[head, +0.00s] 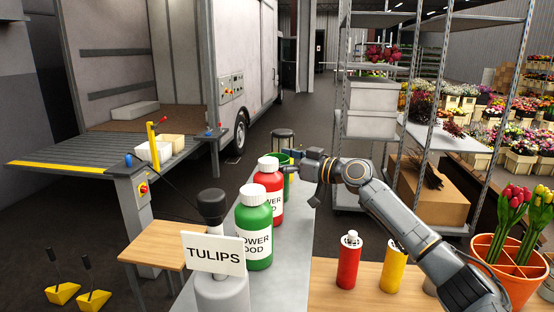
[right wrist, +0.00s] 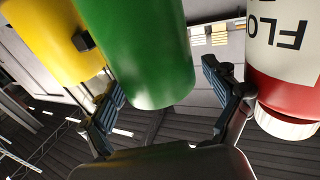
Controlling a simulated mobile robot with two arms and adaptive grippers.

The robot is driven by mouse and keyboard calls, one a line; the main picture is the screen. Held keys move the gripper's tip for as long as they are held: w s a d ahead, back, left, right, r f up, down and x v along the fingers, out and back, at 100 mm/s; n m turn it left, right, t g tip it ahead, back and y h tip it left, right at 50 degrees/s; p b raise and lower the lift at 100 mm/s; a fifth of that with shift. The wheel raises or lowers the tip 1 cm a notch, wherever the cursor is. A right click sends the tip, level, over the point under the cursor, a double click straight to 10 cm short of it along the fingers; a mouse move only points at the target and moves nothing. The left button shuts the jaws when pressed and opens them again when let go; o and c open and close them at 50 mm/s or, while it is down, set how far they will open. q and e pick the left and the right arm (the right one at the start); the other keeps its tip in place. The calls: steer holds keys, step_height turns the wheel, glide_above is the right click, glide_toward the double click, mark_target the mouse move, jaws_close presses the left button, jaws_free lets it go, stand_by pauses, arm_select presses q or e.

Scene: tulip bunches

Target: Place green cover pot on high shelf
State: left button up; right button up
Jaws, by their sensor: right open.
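The green cover pot (head: 284,157) stands at the far end of the narrow grey shelf (head: 292,232), partly hidden behind a red bottle. It also shows in the right wrist view as a green cylinder (right wrist: 150,55). My right gripper (head: 301,160) is at the pot, its arm coming in from the right. In the wrist view its two fingers (right wrist: 168,98) are spread, one on each side of the green pot. Contact is not clear. My left gripper is not in view.
A red bottle (head: 268,190), also in the wrist view (right wrist: 288,60), and a green bottle (head: 254,228) stand nearer on the shelf. A yellow pot (right wrist: 55,40) is beside the green one. A metal rack (head: 402,130) stands at right. A TULIPS sign (head: 213,254) is in front.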

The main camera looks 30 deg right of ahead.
steer(key=b+v, duration=0.6)
steer(key=v, duration=0.6)
